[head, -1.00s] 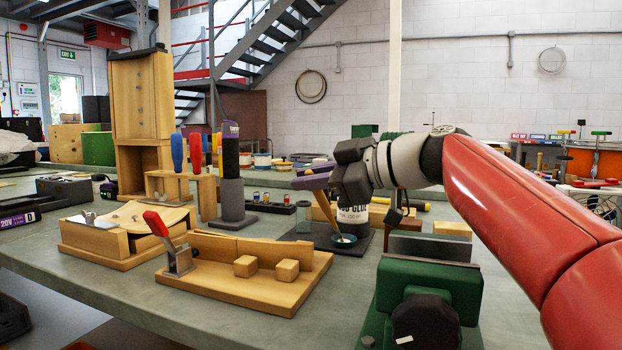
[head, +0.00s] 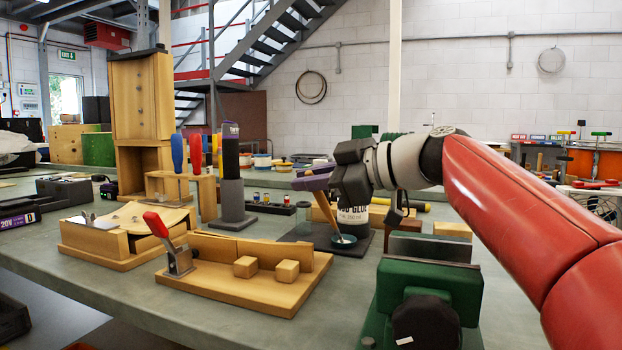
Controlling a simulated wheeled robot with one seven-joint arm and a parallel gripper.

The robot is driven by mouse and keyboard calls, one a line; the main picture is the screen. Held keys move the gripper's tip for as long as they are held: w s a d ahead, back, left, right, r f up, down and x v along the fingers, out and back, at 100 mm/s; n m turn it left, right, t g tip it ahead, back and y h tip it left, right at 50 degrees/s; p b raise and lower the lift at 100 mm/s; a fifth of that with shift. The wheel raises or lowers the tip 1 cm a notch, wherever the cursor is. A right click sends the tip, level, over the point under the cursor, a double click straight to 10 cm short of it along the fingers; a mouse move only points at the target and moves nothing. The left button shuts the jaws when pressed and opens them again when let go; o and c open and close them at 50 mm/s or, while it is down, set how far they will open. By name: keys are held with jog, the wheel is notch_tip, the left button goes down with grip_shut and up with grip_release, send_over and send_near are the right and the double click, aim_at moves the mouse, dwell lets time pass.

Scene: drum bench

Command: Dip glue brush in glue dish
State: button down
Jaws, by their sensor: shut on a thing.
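The glue brush (head: 326,210) has a wooden handle and slants down to the right. My gripper (head: 317,178) is shut on its upper part, with purple showing at the finger. The brush's lower end is at the small glue dish (head: 343,240), which shows a pale blue inside. I cannot tell whether the bristles touch the glue. The dish sits on a dark mat (head: 302,236), in front of a white glue bottle (head: 354,218) that my wrist partly hides.
A wooden jig with a red toggle clamp (head: 158,224) lies front left of the dish. A green vise (head: 430,290) stands at the front right. A grey stand with a dark tube (head: 232,198) and a screwdriver rack (head: 182,187) stand left.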

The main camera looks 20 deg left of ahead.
jog(key=shift+r, duration=0.1)
jog(key=s+a+r+p, duration=0.2)
jog(key=s+r+p, duration=0.1)
jog(key=r, duration=0.3)
jog(key=shift+r, duration=0.15)
dwell(0.7)
jog(key=shift+s, duration=0.1)
